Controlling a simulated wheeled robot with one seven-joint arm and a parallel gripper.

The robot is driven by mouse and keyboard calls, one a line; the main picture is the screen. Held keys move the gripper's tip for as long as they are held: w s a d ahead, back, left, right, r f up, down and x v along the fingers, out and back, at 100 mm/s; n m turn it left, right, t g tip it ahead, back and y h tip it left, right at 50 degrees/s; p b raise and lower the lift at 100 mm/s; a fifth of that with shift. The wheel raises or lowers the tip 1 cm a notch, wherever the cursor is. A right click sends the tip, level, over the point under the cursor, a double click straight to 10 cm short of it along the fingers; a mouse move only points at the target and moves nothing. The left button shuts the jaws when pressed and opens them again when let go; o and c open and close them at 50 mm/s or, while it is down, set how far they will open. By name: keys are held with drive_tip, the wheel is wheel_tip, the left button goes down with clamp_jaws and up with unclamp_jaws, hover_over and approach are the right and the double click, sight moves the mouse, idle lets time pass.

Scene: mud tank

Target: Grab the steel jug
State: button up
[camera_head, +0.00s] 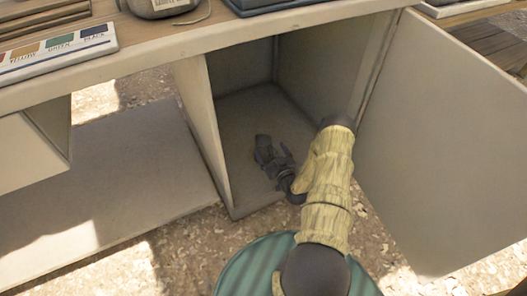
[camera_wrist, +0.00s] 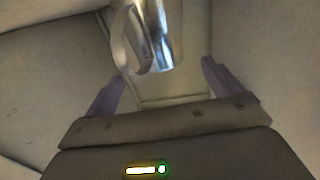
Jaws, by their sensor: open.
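The steel jug (camera_wrist: 155,38) is shiny and shows at the top of the wrist view, with its curved handle toward the left. It lies ahead of my gripper (camera_wrist: 163,72), roughly between the lines of the two fingers but beyond their tips. The fingers are apart with nothing between them. In the head view my gripper (camera_head: 272,155) reaches into the open cupboard compartment (camera_head: 240,110). I cannot make out the jug in the head view.
The cupboard door (camera_head: 440,140) stands open on the right, close to my arm. The compartment's left side wall (camera_head: 203,125) is near my gripper. The countertop (camera_head: 160,48) runs above. A green ribbed round thing (camera_head: 245,270) is below my arm.

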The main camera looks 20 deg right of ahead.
sight(267, 148)
drive_tip(key=w+b, duration=0.3)
drive_tip(key=w, duration=0.1)
drive_tip(key=shift+f, duration=0.3)
drive_tip(key=shift+w+r, duration=0.15)
drive_tip(key=shift+w, duration=0.1)
drive_tip(key=c, duration=1.7)
